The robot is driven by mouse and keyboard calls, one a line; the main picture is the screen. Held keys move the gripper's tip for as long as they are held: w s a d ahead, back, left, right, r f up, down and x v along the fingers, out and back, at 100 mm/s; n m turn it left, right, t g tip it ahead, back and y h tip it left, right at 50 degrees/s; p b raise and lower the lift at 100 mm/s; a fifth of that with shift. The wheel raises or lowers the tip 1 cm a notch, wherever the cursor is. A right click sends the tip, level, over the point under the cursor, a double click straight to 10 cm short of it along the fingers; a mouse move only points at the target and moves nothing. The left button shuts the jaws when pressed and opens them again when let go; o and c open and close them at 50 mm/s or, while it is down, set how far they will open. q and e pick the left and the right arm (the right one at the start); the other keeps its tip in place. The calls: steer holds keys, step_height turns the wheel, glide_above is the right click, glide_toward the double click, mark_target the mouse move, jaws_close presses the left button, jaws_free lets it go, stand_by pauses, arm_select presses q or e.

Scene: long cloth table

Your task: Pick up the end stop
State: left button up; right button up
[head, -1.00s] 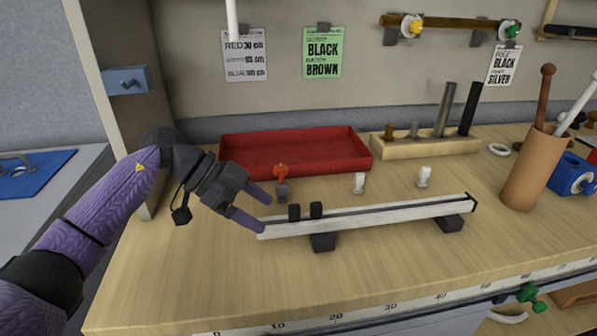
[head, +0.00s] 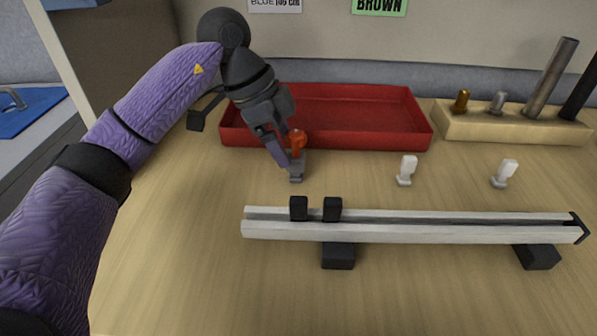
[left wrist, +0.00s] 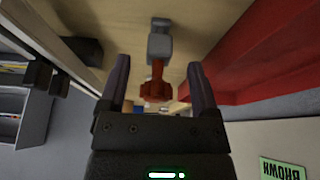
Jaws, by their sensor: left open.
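The piece I take for the end stop (head: 296,166) is small and grey with an orange-red knob on top. It stands upright on the wooden table in front of the red tray. My left gripper (head: 287,155) is open and comes down at a tilt right at this piece. In the left wrist view the end stop (left wrist: 159,46) lies between the lines of the two spread purple fingers, with its red knob nearer the palm. I see a gap on both sides of it, so the jaws are not closed on it. My right gripper is not in view.
A red tray (head: 330,140) stands just behind. A pale rail (head: 420,230) on black feet lies in front, with two black blocks (head: 315,209) on it. Two white-topped pieces (head: 406,170) (head: 504,173) stand to the right. A wooden rack (head: 510,129) holds several rods.

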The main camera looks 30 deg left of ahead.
mark_target(296, 168)
arm_select(q)
steer(key=x, duration=0.2)
steer(key=shift+f+b, duration=0.35)
steer(key=shift+f, duration=0.05)
steer(key=shift+w+d+f, duration=0.1)
steer(key=shift+d, duration=0.05)
steer(key=shift+r, duration=0.2)
steer(key=shift+c, duration=0.4)
jaws_close()
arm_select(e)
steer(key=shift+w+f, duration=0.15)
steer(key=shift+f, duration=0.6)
arm_select(q)
steer(key=shift+r, duration=0.1)
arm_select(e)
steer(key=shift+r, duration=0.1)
